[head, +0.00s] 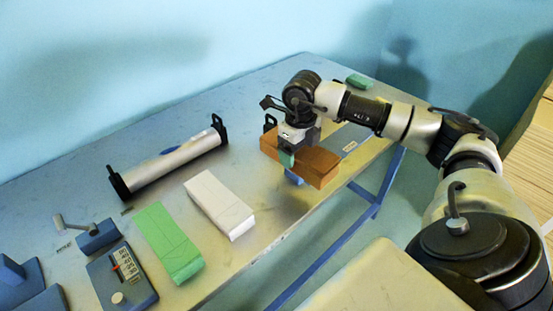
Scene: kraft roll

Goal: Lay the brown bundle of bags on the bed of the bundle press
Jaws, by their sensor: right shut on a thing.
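The brown bundle of bags (318,168) is a long flat block near the table's front edge, right of the middle in the head view. My right gripper (287,158) reaches down over it from above and is shut on it. The gripper hides part of the bundle's top and left side. A small blue part (293,177) shows just below the bundle's front side. I cannot tell whether the bundle rests on anything or hangs just above the table. I cannot tell for sure which fixture is the bundle press. My left gripper is not in view.
A white bundle (219,204) and a green bundle (168,242) lie left of the brown one. A silver roll (174,163) between black brackets lies behind them. A blue crank device (97,237) and a dial box (122,278) stand at the left. A small green block (359,80) lies far back.

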